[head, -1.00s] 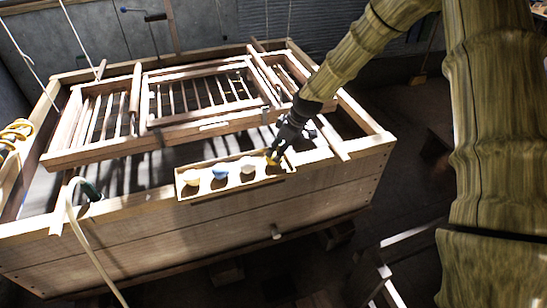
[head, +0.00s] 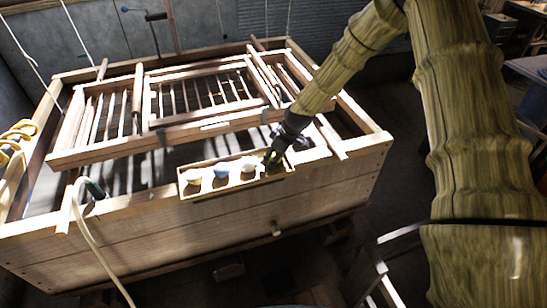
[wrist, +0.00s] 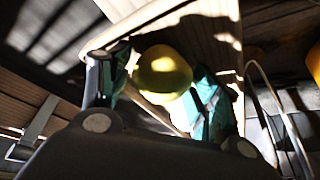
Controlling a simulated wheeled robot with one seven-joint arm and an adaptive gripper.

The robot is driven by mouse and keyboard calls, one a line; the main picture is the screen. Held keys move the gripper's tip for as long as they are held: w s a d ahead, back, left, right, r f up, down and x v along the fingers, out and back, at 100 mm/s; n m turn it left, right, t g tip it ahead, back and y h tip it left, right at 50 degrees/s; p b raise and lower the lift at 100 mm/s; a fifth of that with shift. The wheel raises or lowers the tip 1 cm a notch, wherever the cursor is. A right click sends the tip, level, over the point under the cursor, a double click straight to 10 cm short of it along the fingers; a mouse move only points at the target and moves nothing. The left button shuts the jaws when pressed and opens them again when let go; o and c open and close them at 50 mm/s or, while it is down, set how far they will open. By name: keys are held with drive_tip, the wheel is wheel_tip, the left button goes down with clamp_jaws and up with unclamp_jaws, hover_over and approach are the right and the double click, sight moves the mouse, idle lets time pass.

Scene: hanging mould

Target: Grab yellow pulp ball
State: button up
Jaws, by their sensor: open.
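The yellow pulp ball (wrist: 162,70) sits between the two teal-padded fingers of my gripper (wrist: 160,92) in the wrist view. The fingers are open, one on each side of the ball. A gap shows on the left; on the right the pad is very near and I cannot tell whether it touches. In the head view my dark gripper (head: 270,158) is at the right end of a narrow wooden tray (head: 236,188) and hides the ball.
A white ball (head: 193,177), a blue ball (head: 221,170) and another pale ball (head: 248,165) lie left of my gripper in the tray. The tray is at the front edge of a large wooden vat (head: 150,240). A slatted mould frame (head: 205,122) is behind it.

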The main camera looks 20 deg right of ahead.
drive_tip(key=c, duration=0.9)
drive_tip(key=shift+o, duration=0.2)
drive_tip(key=shift+r, duration=0.1)
